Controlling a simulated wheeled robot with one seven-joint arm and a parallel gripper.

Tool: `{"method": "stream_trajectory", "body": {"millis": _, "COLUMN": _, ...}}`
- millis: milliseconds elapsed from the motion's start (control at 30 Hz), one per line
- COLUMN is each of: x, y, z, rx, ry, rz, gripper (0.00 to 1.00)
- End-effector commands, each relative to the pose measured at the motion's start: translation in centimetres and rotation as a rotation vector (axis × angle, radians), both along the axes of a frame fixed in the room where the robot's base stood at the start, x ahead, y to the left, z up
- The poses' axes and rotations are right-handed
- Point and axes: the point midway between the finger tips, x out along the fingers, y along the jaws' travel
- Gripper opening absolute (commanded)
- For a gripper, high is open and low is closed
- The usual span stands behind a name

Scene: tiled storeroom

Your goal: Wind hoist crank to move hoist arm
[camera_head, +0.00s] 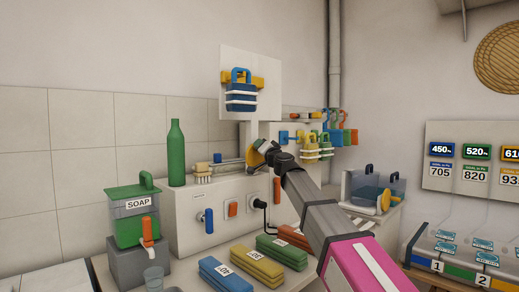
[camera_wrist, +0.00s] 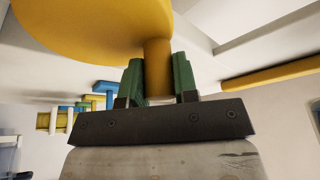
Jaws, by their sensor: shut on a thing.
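My gripper (camera_wrist: 158,82) has its green fingers closed on both sides of a short yellow peg (camera_wrist: 157,62). The peg stands out from a wide, rounded yellow piece (camera_wrist: 95,18), which looks like the hoist crank. In the head view my gripper (camera_head: 264,150) is above the white cabinet, and a bit of yellow (camera_head: 257,159) shows at its tip. The arm hides most of what is around it. A white panel (camera_head: 272,60) stands behind, with a blue basket (camera_head: 241,97) in front of a yellow bar. I cannot tell which part is the hoist arm.
The white cabinet (camera_head: 185,220) carries a green bottle (camera_head: 176,155) and a brush (camera_head: 203,175). A soap dispenser (camera_head: 135,215) stands at left. Coloured blocks (camera_head: 252,262) lie in front. Small baskets (camera_head: 311,150) hang behind my arm. A clear bin (camera_head: 360,188) is at right.

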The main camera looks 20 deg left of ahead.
Motion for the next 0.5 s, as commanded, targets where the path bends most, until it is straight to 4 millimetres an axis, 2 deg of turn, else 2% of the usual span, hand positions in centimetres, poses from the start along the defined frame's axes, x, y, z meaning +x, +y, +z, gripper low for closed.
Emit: {"method": "stream_trajectory", "body": {"millis": 500, "x": 1.3, "y": -0.8, "z": 0.0, "rx": 0.130, "ry": 0.252, "rz": -0.007, "gripper": 0.04}}
